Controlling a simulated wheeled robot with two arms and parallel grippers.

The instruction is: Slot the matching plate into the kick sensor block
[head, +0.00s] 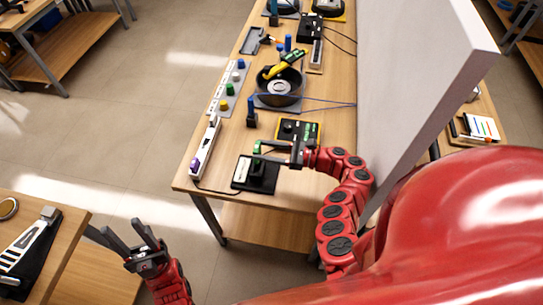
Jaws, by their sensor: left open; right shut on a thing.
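My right gripper (262,153) is over the near end of the long table. It is shut on a small green piece (257,145), probably the plate; its fingers partly hide it. Directly beneath is a black block on a dark base (262,182), which looks like the kick sensor block. I cannot tell whether the green piece touches the block or sits in it; any slot is too small to see. My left gripper (131,228) is open and empty, over the floor between the two tables, well away from the block.
A white power strip (205,147) lies left of the block, its cable running by the table's near edge. A tall white panel (410,70) bounds the right side.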

